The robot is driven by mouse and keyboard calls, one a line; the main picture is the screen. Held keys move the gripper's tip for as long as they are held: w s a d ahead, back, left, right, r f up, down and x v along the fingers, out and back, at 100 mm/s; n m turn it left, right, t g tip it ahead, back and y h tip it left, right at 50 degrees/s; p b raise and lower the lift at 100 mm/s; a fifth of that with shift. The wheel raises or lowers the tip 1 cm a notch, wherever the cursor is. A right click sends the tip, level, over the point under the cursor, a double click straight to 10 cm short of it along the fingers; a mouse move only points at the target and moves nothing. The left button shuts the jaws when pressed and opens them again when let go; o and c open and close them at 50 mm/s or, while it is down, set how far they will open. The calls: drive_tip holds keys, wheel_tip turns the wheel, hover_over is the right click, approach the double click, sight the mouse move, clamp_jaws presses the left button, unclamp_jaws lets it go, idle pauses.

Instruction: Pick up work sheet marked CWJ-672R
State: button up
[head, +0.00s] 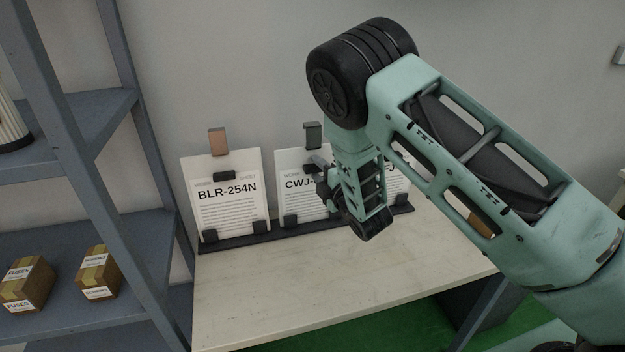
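The work sheet marked "CWJ-" (296,203) stands upright in a dark rack on the table, in the middle of a row of sheets. The rest of its code is hidden behind my gripper. A dark grey tab (312,135) sticks up at its top edge. My gripper (322,178) is in front of the right part of this sheet, with its fingers towards the left. I cannot tell whether the fingers touch the sheet or how far they are apart. The sheet marked BLR-254N (228,210) stands to the left, with a brown tab on top.
A third sheet (395,165) to the right is mostly hidden by my arm. The dark rack (275,236) runs along the back of the pale table (300,285), whose front part is clear. A blue-grey shelf (62,239) with two fuse boxes (100,273) stands left.

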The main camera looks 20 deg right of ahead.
clamp_jaws()
drive_tip(key=shift+r, duration=0.1)
